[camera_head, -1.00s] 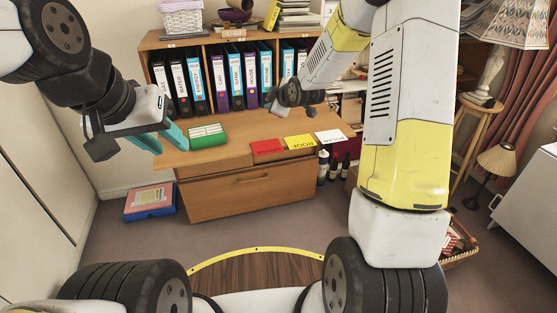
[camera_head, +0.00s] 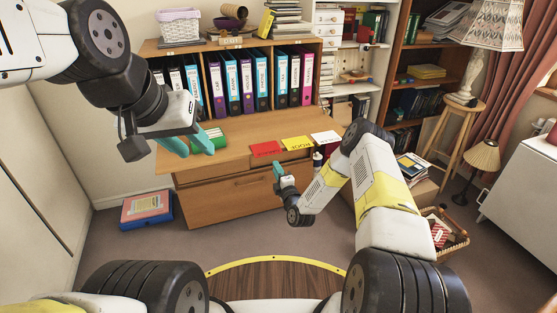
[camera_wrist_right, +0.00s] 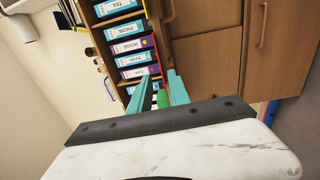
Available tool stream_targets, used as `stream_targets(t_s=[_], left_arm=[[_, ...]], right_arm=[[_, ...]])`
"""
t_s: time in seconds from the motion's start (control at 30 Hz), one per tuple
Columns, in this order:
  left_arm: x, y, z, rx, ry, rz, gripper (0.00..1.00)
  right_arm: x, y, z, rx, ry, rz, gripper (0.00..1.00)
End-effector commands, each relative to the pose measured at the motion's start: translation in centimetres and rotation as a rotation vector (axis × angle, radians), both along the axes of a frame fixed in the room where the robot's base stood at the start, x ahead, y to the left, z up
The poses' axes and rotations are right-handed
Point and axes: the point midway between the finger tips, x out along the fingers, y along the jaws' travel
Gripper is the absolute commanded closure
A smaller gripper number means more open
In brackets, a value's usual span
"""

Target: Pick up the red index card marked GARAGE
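The red card (camera_head: 265,149) lies at the front edge of the wooden desk, left of a yellow card (camera_head: 298,143) and a white card (camera_head: 326,138). Its dark marking is too small to read. My right gripper (camera_head: 278,172) is in front of the desk, below and slightly right of the red card, apart from it. In the right wrist view its teal fingers (camera_wrist_right: 158,92) are spread with nothing held between them. A thin red strip shows beyond them, possibly the card edge-on. My left gripper (camera_head: 190,145) is open over the desk's left part, partly covering the green card box (camera_head: 212,136).
A shelf of binders (camera_head: 247,80) stands along the back of the desk (camera_head: 235,129). Drawers (camera_head: 245,195) are below the desktop. A blue box (camera_head: 147,208) lies on the floor at left. A stool (camera_head: 455,125) and wicker basket (camera_head: 452,240) are at right.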

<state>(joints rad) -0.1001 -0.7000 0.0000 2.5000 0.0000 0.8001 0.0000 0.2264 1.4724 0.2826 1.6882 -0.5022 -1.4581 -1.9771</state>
Motion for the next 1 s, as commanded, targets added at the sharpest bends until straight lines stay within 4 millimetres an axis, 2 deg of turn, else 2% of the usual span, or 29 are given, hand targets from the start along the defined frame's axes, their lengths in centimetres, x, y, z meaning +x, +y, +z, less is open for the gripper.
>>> stream_targets(t_s=[0.7, 1.0], left_arm=[[0.0, 0.0, 0.0, 0.0, 0.0, 0.0, 0.64], [0.0, 0.0, 0.0, 0.0, 0.0, 0.0, 0.64]], right_arm=[[7.2, 2.4, 0.5, -0.002, -0.001, 0.002, 0.77], [8.3, 2.7, 0.6, 0.0, 0.002, 0.001, 0.77]])
